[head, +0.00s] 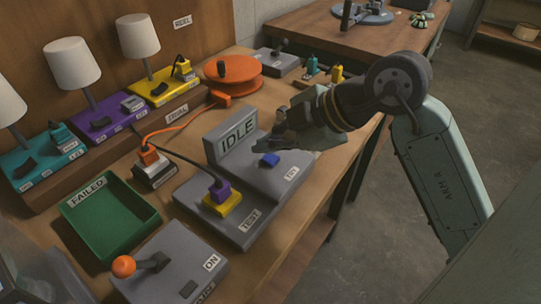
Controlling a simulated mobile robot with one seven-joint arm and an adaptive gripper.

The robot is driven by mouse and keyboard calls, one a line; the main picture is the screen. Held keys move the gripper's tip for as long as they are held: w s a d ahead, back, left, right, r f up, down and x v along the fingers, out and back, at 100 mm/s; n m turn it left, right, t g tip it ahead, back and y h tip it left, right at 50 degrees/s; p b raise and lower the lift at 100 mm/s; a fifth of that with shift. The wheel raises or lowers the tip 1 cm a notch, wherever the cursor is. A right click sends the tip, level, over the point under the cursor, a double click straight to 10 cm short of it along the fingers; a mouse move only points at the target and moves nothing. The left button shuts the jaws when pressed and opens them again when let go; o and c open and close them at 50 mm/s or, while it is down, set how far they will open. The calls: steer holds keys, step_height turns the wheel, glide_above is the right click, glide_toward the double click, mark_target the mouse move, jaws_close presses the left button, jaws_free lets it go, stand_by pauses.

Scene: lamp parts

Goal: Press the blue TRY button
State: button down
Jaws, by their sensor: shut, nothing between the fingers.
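The blue TRY button (269,159) sits on top of a grey box near the table's front edge, with a "TRY" label (291,173) beside it. A sign reading "IDLE" (237,133) stands upright behind the button on the same grey unit. My gripper (257,147) is shut and empty. In the picture its tip is just above and left of the button, in front of the sign. I cannot tell its exact height over the button, and no contact is visible.
Left of the button, a purple and yellow plug (221,196) stands on the TEST unit. An orange reel (232,76) is behind. Three lamps line the back.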

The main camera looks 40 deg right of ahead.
mark_target(270, 161)
steer(key=shift+f, duration=0.1)
stand_by(0.7)
steer(key=shift+f+b, duration=0.4)
steer(key=shift+b, duration=0.3)
steer(key=shift+f+b, duration=0.4)
steer(key=shift+b, duration=0.2)
stand_by(0.4)
steer(key=shift+r, duration=0.1)
stand_by(0.3)
steer(key=shift+r+p, duration=0.4)
steer(key=shift+r, duration=0.4)
steer(key=shift+r+p, duration=1.35)
steer(key=shift+r, duration=1.2)
steer(key=shift+f, duration=0.1)
